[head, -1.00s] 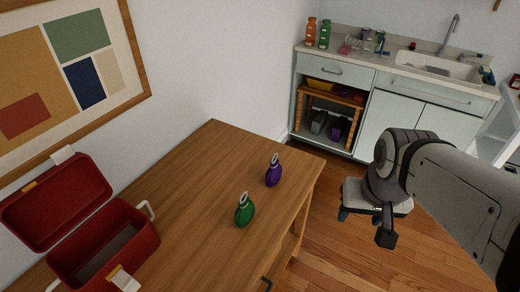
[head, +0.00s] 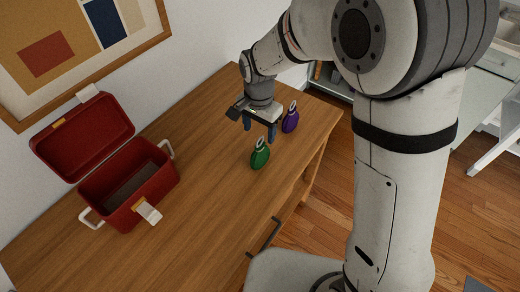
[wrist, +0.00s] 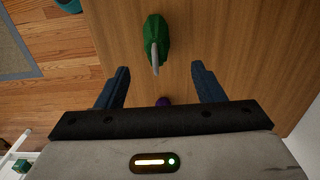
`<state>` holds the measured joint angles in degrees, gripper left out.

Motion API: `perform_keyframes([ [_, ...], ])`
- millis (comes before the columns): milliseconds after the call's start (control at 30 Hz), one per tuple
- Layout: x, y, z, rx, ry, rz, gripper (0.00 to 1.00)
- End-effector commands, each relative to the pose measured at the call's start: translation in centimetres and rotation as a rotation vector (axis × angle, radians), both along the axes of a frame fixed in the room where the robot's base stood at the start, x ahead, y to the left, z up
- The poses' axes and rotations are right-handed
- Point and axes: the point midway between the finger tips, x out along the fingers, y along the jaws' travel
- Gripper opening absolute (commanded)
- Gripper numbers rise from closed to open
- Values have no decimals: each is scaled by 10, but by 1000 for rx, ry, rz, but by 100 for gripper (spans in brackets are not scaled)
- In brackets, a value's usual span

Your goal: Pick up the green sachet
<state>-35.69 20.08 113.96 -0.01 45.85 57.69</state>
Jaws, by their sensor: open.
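The green sachet (head: 260,154) stands on the wooden desk (head: 190,200), with a pale clip or loop at its top. In the wrist view the green sachet (wrist: 156,40) lies ahead of the fingertips, roughly centred between them. My gripper (head: 260,132) points down above the desk, just behind and beside the green sachet in the head view. Its two blue fingers are apart and nothing is between them; the wrist view shows the open gripper (wrist: 160,75) too.
An open red box (head: 128,185) with its lid up stands on the left of the desk. A wall and framed picture (head: 75,50) rise behind. The desk between box and green sachet is clear. The desk's right edge is near the purple sachet.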

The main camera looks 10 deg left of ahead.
Motion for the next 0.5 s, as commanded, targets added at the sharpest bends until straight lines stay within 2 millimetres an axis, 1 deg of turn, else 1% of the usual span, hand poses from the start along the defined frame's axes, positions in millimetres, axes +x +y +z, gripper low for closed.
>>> perform_keyframes([
  [100,0,4,-11,-3,3,-6,62],
  [367,-2,0,-40,-4,5,-7,62],
  [500,-4,-4,-62,-4,6,-7,62],
])
